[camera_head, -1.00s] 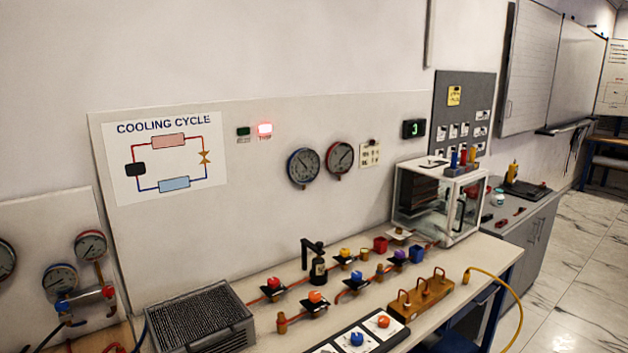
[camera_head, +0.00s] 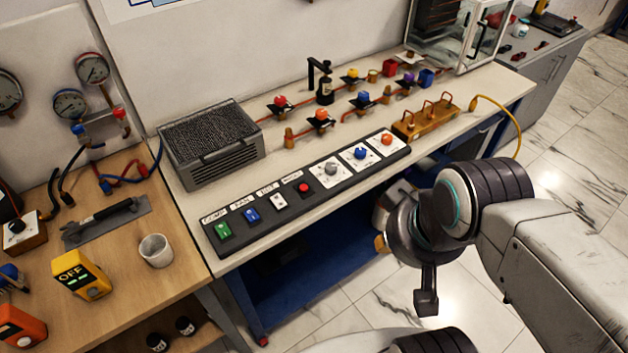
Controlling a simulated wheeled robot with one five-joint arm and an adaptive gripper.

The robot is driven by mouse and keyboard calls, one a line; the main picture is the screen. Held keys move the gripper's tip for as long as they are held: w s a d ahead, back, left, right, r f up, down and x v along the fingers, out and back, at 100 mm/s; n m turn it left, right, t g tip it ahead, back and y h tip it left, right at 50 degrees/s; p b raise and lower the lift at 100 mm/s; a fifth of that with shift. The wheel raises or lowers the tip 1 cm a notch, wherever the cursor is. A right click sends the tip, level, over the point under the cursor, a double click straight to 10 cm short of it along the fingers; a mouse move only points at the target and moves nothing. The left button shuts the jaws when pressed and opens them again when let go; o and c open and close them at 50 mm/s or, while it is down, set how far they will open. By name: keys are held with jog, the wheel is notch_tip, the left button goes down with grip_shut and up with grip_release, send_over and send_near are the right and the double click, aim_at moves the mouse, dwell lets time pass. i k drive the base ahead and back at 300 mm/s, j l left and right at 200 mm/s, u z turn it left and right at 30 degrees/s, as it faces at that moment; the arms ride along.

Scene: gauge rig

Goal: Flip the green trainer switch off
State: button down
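The green switch (camera_head: 223,230) sits at the left end of a long black control panel (camera_head: 295,207) along the front edge of the bench, under a label that seems to read COMP. A blue switch (camera_head: 252,215) under a FAN label is just to its right, then a white switch (camera_head: 279,200) and a red button (camera_head: 303,187). Which way the green switch is set is too small to tell. My gripper (camera_head: 403,273) hangs in front of the bench, over the floor, well to the right of the green switch and touching nothing. Its finger opening is not clear.
Three knobs, grey, blue and orange (camera_head: 387,139), fill the panel's right half. A grey finned unit (camera_head: 210,145) stands behind the green switch. The left wooden bench holds a yellow OFF box (camera_head: 82,275) and a white cup (camera_head: 156,250). Floor space before the bench is open.

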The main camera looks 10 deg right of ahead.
aim_at(222, 229)
jog(key=i+j+u, duration=0.15)
jog(key=j+u, duration=0.25)
jog(key=i+j+u, duration=0.15)
jog(key=u, duration=0.3)
